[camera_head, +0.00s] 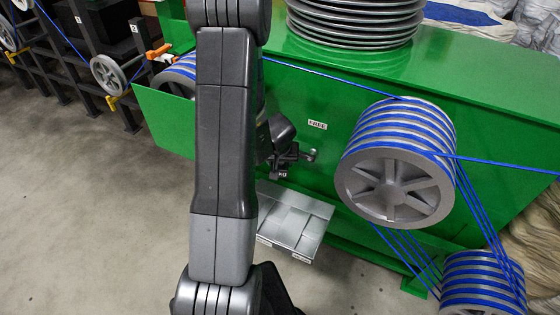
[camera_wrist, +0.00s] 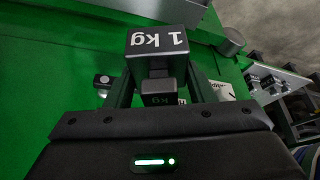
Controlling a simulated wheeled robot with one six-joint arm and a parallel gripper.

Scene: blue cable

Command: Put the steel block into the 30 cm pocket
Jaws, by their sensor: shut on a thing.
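The steel block (camera_wrist: 157,42) is grey with a white "1 kg" mark and sits between the fingertips of my gripper (camera_wrist: 160,80) in the wrist view. My gripper is shut on it. In the head view my gripper (camera_head: 284,156) is small and dark, partly behind my arm, in front of the green machine. The block shows there only as a small dark patch with a "KG" mark. A grey metal tray with several shallow pockets (camera_head: 292,218) lies below my gripper, apart from the block. Its front-edge labels are too small to read, so I cannot tell which pocket is 30 cm.
The green machine (camera_head: 400,75) fills the back. A short grey peg (camera_head: 310,155) sticks out near a "FREE" label (camera_head: 317,125). A large wheel wound with blue cable (camera_head: 392,185) stands right of the tray, with taut cables around it. Bare floor (camera_head: 90,210) lies left.

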